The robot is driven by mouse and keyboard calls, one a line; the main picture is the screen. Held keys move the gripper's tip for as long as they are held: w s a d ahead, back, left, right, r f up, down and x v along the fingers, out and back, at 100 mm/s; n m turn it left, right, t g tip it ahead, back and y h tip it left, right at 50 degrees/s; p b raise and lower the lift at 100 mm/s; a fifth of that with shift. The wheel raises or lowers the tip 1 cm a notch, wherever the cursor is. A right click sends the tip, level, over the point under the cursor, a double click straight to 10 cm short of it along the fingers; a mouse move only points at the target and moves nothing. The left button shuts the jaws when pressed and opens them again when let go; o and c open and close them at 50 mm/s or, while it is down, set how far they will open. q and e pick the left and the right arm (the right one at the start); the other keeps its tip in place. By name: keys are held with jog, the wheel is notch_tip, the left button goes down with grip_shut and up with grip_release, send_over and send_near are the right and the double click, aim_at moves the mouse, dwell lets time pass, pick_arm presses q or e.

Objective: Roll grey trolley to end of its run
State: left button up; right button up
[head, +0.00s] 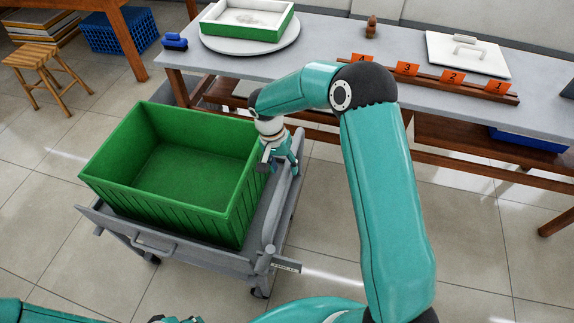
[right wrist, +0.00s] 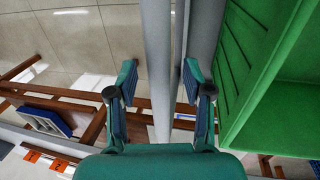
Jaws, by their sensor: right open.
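The grey trolley (head: 187,256) stands on the tiled floor at left of centre in the head view, with a green crate (head: 165,205) on it. A grey bar runs along the trolley's right side. My right gripper (head: 281,162) is at this bar, beside the crate's right wall. In the right wrist view the grey bar (right wrist: 157,45) runs between the fingers of my open right gripper (right wrist: 160,80); I cannot tell whether they touch it. A small part of what looks like my left gripper (head: 177,319) shows at the head view's bottom edge; its jaws are unclear.
A long grey table (head: 330,50) stands behind the trolley, close to its far side. It bears a green-rimmed tray (head: 247,35) on a round white plate, and orange number cards (head: 452,77). A wooden stool (head: 40,60) stands far left. Floor left of the trolley is clear.

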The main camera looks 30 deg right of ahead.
jog(key=shift+s+f, duration=0.1)
jog(key=shift+f, duration=0.45)
grip_shut()
